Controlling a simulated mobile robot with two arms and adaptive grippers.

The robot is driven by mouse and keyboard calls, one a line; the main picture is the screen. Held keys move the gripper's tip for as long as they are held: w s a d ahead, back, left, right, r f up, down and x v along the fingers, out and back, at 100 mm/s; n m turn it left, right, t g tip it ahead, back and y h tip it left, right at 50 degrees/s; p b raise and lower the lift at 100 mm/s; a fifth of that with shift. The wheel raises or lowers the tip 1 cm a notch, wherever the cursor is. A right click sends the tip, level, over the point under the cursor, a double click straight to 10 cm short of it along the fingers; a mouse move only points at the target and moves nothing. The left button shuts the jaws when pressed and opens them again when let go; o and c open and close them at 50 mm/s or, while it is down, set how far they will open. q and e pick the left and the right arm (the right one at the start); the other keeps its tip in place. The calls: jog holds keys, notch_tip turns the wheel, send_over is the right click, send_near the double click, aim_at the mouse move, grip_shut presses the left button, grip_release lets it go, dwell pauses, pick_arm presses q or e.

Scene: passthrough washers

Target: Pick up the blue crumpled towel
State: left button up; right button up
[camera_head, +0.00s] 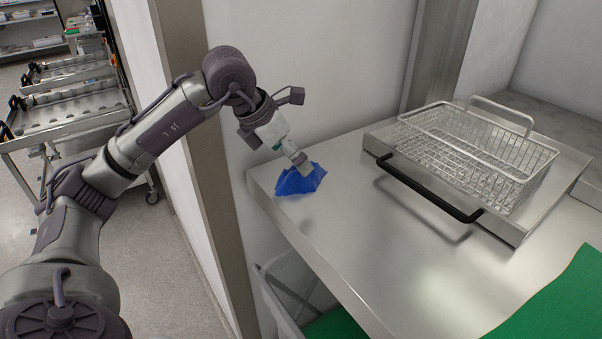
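The blue crumpled towel (297,182) lies on the left end of the metal counter, near its left edge. My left gripper (304,168) reaches down to it from above, with its fingertips at the top of the towel. The fingers overlap the towel in the view, and I cannot tell whether they grip it or only touch it. The fingertips are small, so their opening is unclear. My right gripper is not in view.
A wire basket (480,150) sits on a metal tray with a black handle (428,190) on the metal counter (370,260). A green cloth (560,300) lies at the front right. A bin (283,295) stands below. A wall post (205,150) is left of the counter.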

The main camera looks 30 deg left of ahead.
aim_at(296, 169)
pick_arm(q)
jog(key=f, duration=0.1)
jog(key=f+p, duration=0.1)
jog(key=f, duration=0.1)
jog(key=shift+w+d+f, duration=0.2)
jog(key=shift+w, duration=0.15)
jog(key=shift+w+f, duration=0.2)
jog(key=shift+f, duration=0.1)
jog(key=shift+w+d+f, duration=0.1)
jog(key=shift+w+f, duration=0.05)
jog(key=shift+f, duration=0.05)
jog(key=c, duration=1.2)
jog(key=shift+r, duration=0.1)
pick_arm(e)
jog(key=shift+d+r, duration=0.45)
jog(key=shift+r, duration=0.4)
